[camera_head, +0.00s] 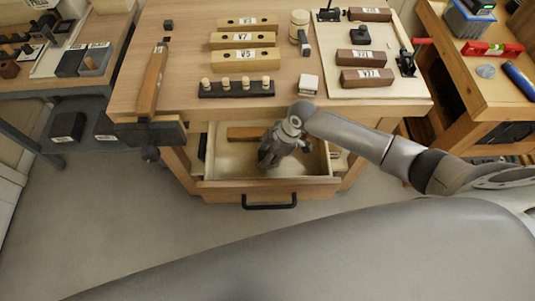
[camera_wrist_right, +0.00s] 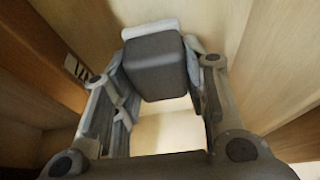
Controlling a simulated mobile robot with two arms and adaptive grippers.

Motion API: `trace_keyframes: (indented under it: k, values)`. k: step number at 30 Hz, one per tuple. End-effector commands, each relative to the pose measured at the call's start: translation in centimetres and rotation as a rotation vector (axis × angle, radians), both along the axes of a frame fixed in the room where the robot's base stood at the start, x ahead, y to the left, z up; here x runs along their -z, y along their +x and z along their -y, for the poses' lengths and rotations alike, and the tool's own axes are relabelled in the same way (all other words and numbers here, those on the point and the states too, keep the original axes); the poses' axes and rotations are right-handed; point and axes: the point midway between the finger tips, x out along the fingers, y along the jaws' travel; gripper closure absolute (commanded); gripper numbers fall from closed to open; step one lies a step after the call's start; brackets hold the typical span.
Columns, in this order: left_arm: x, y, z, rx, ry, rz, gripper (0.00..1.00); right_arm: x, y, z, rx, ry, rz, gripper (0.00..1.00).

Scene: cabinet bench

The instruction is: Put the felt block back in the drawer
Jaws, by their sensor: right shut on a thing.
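The drawer (camera_head: 230,185) under the bench stands open. My right gripper (camera_head: 270,160) reaches down inside it, near the middle, behind the front panel. In the right wrist view, my right gripper (camera_wrist_right: 160,68) is shut on a dark grey block with rounded edges, the felt block (camera_wrist_right: 155,70), one finger on each side. Pale wood of the drawer shows around and below the block. Whether the block touches the drawer floor I cannot tell. In the head view the block is hidden by the gripper. My left gripper is not in view.
A brown wooden piece (camera_head: 245,132) lies at the drawer's back; a brown labelled side shows in the right wrist view (camera_wrist_right: 60,65). The bench top above holds labelled wooden blocks (camera_head: 246,55), a dark peg rack (camera_head: 237,89) and a pale board (camera_head: 360,94).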

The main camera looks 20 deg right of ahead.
Motion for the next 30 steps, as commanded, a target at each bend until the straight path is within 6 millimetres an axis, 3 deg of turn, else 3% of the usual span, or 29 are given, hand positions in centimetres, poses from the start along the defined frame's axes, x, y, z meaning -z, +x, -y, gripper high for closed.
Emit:
trace_keyframes:
  k: [19, 20, 21, 25, 30]
  values:
    - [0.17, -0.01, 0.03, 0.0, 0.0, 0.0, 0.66, 0.54, 0.0, -0.05, -0.001, 0.001, 0.001, 0.82]
    - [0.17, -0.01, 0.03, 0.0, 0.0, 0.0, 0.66, 0.54, 0.0, -0.05, -0.001, 0.001, 0.001, 0.57]
    - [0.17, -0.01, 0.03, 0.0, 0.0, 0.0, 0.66, 0.54, 0.0, -0.05, -0.001, 0.001, 0.001, 0.52]
    - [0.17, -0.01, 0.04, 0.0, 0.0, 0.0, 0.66, 0.55, -0.01, -0.04, -0.001, 0.001, 0.001, 0.35]
    - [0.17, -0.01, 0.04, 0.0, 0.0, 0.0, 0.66, 0.55, -0.01, -0.04, 0.0, 0.0, 0.0, 0.35]
